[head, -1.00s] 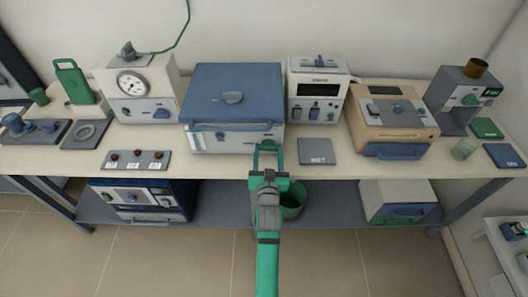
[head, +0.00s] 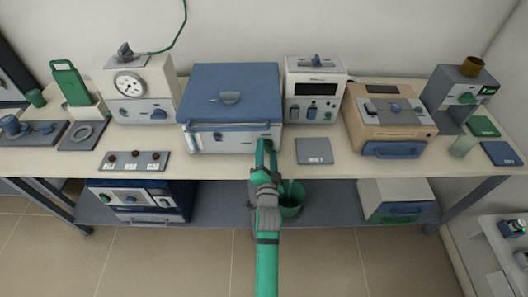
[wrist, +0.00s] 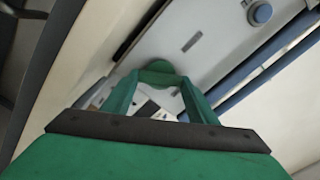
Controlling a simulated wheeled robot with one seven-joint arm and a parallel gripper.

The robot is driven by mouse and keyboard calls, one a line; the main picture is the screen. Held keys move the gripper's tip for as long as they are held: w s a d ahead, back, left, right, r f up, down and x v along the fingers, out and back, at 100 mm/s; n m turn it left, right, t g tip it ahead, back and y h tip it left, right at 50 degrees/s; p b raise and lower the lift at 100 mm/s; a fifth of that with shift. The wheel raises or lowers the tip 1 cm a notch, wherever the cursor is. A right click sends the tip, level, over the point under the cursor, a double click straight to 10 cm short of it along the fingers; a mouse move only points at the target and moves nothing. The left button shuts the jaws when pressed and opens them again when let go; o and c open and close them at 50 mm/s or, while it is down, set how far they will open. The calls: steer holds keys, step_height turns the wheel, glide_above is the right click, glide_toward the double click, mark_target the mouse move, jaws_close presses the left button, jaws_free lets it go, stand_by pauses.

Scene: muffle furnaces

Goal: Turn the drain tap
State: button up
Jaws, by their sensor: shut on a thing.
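The drain tap is at the lower right of the front of the white box with a blue lid (head: 232,92). It is mostly hidden behind my fingers, so its angle cannot be read. My gripper (head: 264,147) reaches up to that front from below and is shut on the tap. In the wrist view my two green fingers (wrist: 158,82) converge at a rounded green piece beside the pale front panel, which runs diagonally. A green bucket (head: 292,203) stands on the lower shelf, just right of my wrist and partly hidden by it.
A grey plate (head: 314,151) lies on the bench right of my gripper. A tan unit (head: 388,120) stands further right, a dial unit (head: 137,90) to the left. A plate with several knobs (head: 135,161) lies at the front left. The bench edge passes beside my gripper.

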steer(key=shift+o, duration=0.2)
steer(key=shift+w+m, duration=0.1)
steer(key=shift+m, duration=0.5)
steer(key=shift+a+f+m, duration=0.1)
steer(key=shift+a+m, duration=0.15)
steer(key=shift+m, duration=0.55)
steer(key=shift+d+f+m, duration=0.1)
steer(key=shift+d+m, duration=0.15)
steer(key=shift+m, duration=0.8)
steer(key=shift+d+m, duration=0.2)
steer(key=shift+m, duration=0.85)
steer(key=shift+c, duration=0.2)
steer(key=shift+o, duration=0.2)
steer(key=shift+s+a, duration=0.1)
steer(key=shift+s, duration=0.1)
steer(key=o, duration=1)
steer(key=shift+w, duration=0.1)
steer(key=shift+o, duration=0.2)
steer(key=shift+w, duration=0.15)
steer(key=shift+a, duration=0.1)
steer(key=shift+a, duration=0.1)
